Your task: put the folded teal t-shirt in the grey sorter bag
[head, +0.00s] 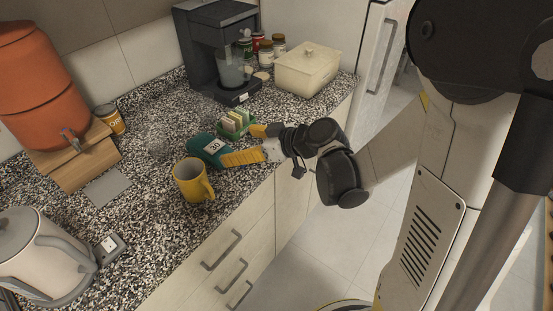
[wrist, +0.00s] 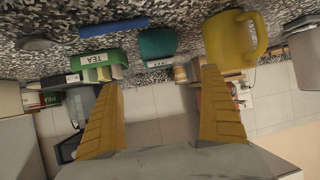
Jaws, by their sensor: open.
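A small teal object (head: 208,148) with a white label reading "30" sits on the speckled counter; I cannot tell that it is a folded t-shirt. In the wrist view the teal object (wrist: 157,43) lies beyond and between my fingertips, apart from them. My gripper (head: 238,146) is open and empty, its yellow fingers pointing at the teal object from the right. It also shows in the wrist view (wrist: 162,80). I see no grey sorter bag in either view.
A yellow mug (head: 191,181) stands close in front of the teal object. A green tea box (head: 236,122) stands just behind it. A coffee machine (head: 219,54), cream bread box (head: 307,70), orange dispenser (head: 36,85) and kettle (head: 36,255) surround the counter. Drawers (head: 221,250) are below.

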